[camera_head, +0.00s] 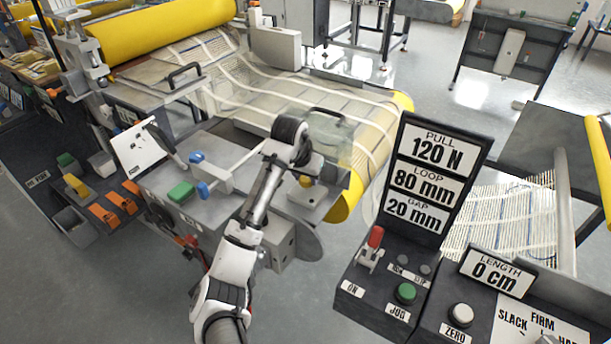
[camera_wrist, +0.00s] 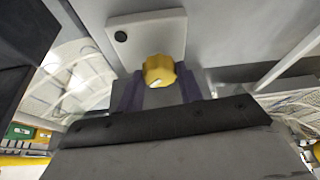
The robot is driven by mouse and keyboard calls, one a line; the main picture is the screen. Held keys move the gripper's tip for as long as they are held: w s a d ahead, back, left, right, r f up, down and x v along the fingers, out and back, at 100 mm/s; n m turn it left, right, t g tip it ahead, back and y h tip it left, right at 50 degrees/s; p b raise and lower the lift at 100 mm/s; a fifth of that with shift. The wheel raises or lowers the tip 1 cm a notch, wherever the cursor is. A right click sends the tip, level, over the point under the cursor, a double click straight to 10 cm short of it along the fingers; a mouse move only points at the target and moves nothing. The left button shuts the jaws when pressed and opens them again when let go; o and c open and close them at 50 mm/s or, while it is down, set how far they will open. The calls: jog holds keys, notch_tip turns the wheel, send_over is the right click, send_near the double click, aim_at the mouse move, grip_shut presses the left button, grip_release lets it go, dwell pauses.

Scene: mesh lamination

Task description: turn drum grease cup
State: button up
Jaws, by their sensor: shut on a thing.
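The grease cup is a small yellow ribbed cap (camera_wrist: 158,71) with a pale mark on its top. In the wrist view it sits between the two fingers of my gripper (camera_wrist: 160,88), which are shut on its sides. In the head view the yellow cup (camera_head: 306,181) shows just below my gripper (camera_head: 301,168), above a grey bracket plate at the right end of the machine table. The black wrist hides part of the cup and the fingers there. The yellow drum (camera_head: 352,196) with mesh over it lies close to the right of the cup.
A clear guard with a black handle (camera_head: 328,113) stands just behind my wrist. Blue-ended levers (camera_head: 203,188) and a green button (camera_head: 181,192) are to the left. A control panel (camera_head: 432,175) reading 120 N, 80 mm and 20 mm stands at the right, with a red lever (camera_head: 375,238).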

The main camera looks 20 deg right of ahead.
aim_at(305, 178)
jog(key=shift+w+m+g+h, duration=0.1)
jog(key=shift+m+g+h, duration=0.3)
jog(key=shift+m, duration=0.95)
jog(key=shift+w+m+g+h, duration=0.15)
jog(key=shift+m+g, duration=0.35)
jog(key=shift+m, duration=0.85)
jog(key=shift+s+a, duration=0.1)
jog(key=o, duration=1)
jog(key=b+v, duration=0.2)
jog(key=v, duration=0.1)
jog(key=shift+a+f, duration=0.1)
jog(key=s+a, duration=0.1)
jog(key=a, duration=0.2)
jog(key=s+a+b, duration=0.1)
jog(key=a, duration=0.3)
jog(key=s+a, duration=0.1)
jog(key=a, duration=0.3)
jog(key=shift+s+a+b, duration=0.15)
jog(key=shift+s+b, duration=0.05)
jog(key=shift+b, duration=0.15)
